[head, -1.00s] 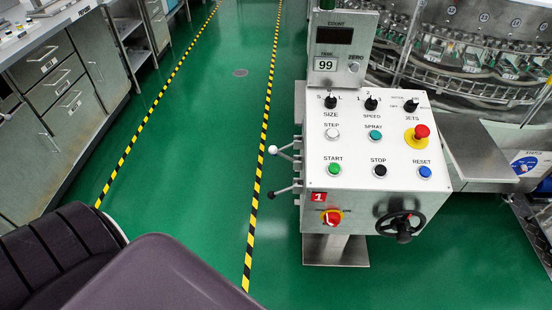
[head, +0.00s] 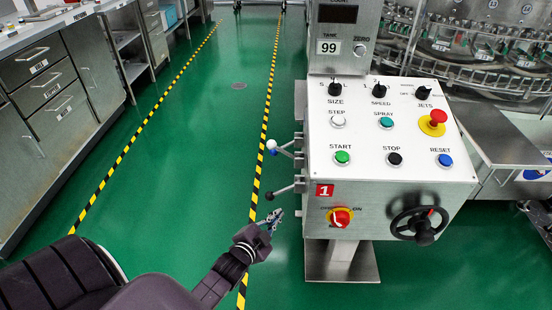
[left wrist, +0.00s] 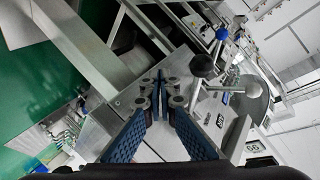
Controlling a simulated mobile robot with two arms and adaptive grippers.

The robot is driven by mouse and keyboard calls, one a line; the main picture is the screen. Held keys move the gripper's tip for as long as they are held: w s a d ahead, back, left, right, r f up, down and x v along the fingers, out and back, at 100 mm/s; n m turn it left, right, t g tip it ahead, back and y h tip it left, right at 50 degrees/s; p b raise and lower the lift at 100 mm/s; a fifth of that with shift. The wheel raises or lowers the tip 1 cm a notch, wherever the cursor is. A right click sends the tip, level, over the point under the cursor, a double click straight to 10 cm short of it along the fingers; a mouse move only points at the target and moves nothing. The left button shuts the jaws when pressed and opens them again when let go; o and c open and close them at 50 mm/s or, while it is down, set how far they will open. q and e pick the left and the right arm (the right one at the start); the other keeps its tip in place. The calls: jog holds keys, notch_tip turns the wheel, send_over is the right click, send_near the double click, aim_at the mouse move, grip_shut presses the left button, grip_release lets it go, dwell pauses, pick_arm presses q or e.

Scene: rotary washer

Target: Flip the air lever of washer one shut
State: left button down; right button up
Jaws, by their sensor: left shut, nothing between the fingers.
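Washer one's control box (head: 388,150) bears a red "1" plate (head: 325,190). On its left side are two levers, one with a white ball (head: 271,145) and a lower one with a black ball (head: 270,196). I cannot read which is the air lever. My left gripper (head: 274,216) is shut and empty, just below the black ball and left of the box. My right gripper is not in view.
A black handwheel (head: 412,226) and a red-yellow switch (head: 340,217) are on the box front. Steel cabinets (head: 60,85) line the left. The green floor between is open, with striped tape (head: 262,150). The washer's machinery (head: 470,50) stands behind right.

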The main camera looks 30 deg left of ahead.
pick_arm(q)
jog(key=r+b, duration=0.1)
jog(key=r, duration=0.1)
jog(key=w+a+r+t+b, duration=0.1)
jog(key=r, duration=0.2)
jog(key=w+r+m+t+b, duration=0.1)
jog(key=r, duration=0.1)
jog(key=shift+w+a+r, duration=0.2)
jog(key=shift+a+r, duration=0.05)
jog(key=shift+a, duration=0.1)
notch_tip(320, 180, up, 8)
jog(key=w+a+m+t, duration=0.1)
jog(key=a+m+t, duration=0.1)
jog(key=m+t, duration=0.1)
jog(key=shift+a+t, duration=0.25)
jog(key=shift+t, duration=0.35)
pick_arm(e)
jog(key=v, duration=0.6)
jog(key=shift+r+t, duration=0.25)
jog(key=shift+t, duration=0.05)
pick_arm(q)
jog(key=shift+f, duration=0.1)
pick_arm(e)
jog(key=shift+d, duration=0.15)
